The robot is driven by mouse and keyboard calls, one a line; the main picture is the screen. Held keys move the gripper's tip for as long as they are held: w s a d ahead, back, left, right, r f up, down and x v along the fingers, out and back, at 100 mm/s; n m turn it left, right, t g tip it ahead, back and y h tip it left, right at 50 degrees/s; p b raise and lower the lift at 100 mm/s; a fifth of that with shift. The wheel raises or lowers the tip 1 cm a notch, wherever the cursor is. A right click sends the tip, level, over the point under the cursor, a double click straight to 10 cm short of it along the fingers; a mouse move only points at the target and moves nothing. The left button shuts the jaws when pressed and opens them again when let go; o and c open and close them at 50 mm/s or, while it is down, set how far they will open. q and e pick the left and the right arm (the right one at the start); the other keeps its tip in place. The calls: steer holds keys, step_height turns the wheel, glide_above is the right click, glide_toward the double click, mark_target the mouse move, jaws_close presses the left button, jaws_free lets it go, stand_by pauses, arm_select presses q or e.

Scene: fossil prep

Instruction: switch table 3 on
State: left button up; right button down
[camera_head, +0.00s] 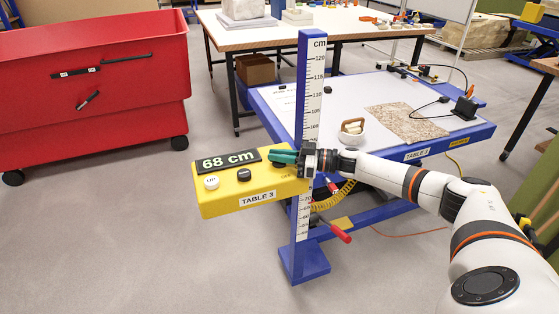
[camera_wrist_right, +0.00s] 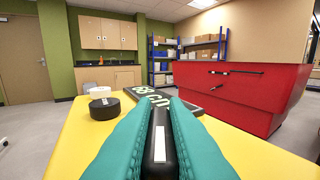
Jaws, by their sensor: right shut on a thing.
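The yellow control box (camera_head: 222,205) labelled "TABLE 3" is fixed to the blue post with the cm scale. Its black display (camera_head: 230,160) reads 68 cm, and a white button (camera_head: 211,182) and a black button (camera_head: 244,175) sit below it. My right gripper (camera_head: 283,158) is at the box's right end, its teal fingers low over the top. In the right wrist view the fingers are shut on a black switch handle (camera_wrist_right: 160,143) with a white stripe. "OFF" lettering shows near the fingers in the head view. My left gripper is not in view.
A red wheeled bin (camera_head: 95,80) stands at the left. A red-handled lever (camera_head: 341,235) sticks out below the box. The floor at front left is clear.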

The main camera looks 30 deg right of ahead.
steer(key=shift+r, duration=0.1)
stand_by(0.4)
steer(key=c, duration=1.4)
jaws_free()
steer(key=shift+c, duration=0.2)
steer(key=b+v, duration=0.2)
steer(key=v, duration=1)
steer(key=shift+w+d, duration=0.1)
steer(key=shift+w, duration=0.1)
